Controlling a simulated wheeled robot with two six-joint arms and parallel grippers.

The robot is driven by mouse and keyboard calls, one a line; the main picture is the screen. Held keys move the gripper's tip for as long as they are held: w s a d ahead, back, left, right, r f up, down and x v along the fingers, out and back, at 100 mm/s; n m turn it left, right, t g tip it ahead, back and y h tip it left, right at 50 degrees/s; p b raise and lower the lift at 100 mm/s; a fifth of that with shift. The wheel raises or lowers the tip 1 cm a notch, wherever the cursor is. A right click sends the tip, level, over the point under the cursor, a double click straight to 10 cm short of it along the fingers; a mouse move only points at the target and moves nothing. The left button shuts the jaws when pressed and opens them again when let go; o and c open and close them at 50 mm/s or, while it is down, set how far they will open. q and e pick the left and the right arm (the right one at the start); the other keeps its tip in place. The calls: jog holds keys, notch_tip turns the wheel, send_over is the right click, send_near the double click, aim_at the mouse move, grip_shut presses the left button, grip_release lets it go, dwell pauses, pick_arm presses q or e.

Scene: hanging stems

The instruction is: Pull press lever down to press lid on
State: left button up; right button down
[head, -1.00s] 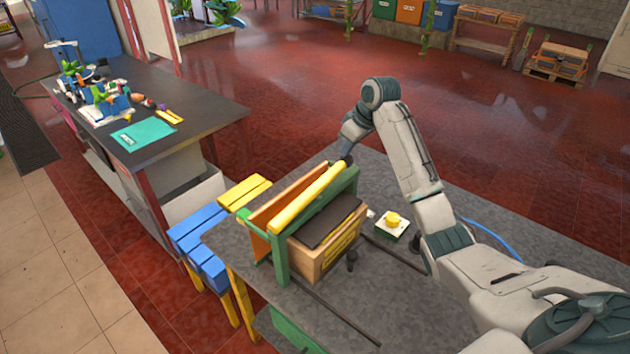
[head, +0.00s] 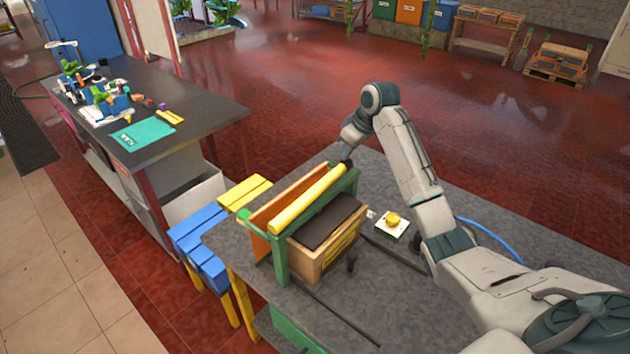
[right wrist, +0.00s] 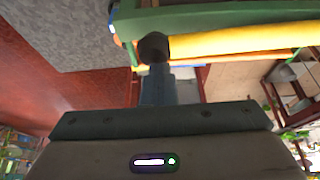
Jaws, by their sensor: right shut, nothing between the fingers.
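The press stands on the grey table with a green frame (head: 278,258) and a thick yellow lever bar (head: 308,198) across its top. Under the bar is a wooden crate (head: 312,262) with a dark lid panel (head: 330,222) on top. My right gripper (head: 347,160) is at the far end of the bar, mostly hidden by my arm and the frame. In the right wrist view the yellow bar (right wrist: 240,40) ends in a dark round knob (right wrist: 153,48). The shut fingers (right wrist: 157,82) point at the knob and seem to touch it; nothing is held. My left gripper is not seen.
An orange panel (head: 283,200) leans behind the bar. A yellow button on a pale base (head: 392,225) sits right of the crate, near my arm. Blue and yellow stools (head: 200,235) stand left of the table. A dark workbench (head: 180,100) is farther left.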

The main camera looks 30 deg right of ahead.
jog(key=shift+s+f+p, duration=0.1)
jog(key=shift+f+p, duration=0.45)
jog(key=shift+f, duration=0.85)
dwell(4.0)
jog(key=shift+r, duration=0.15)
notch_tip(320, 180, up, 2)
jog(key=shift+r, duration=3)
